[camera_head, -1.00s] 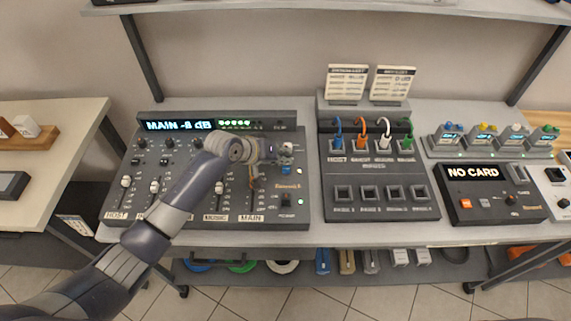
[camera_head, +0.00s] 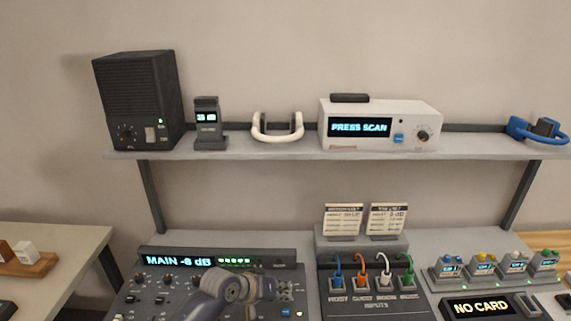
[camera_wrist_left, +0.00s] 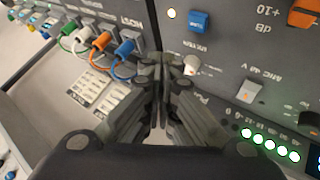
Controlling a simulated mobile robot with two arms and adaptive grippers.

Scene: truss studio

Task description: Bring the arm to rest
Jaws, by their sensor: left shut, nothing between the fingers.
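My left gripper (camera_head: 286,291) is in front of the right part of the audio mixer (camera_head: 150,299) in the head view, low in the picture. In the left wrist view its fingers (camera_wrist_left: 158,62) are together and hold nothing. Behind and around the fingertips the wrist view shows the mixer's panel with a blue button (camera_wrist_left: 199,22), a white knob (camera_wrist_left: 191,65) and a row of green lights (camera_wrist_left: 270,142). Whether the fingers touch the panel cannot be told. My right gripper is in neither view.
The patch box (camera_head: 372,300) with blue, orange, white and green plugs stands right of the gripper. Two cards (camera_head: 343,219) stand behind it. A shelf (camera_head: 230,148) above carries a black speaker (camera_head: 139,100), white headphones (camera_head: 277,127) and a scanner (camera_head: 378,122).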

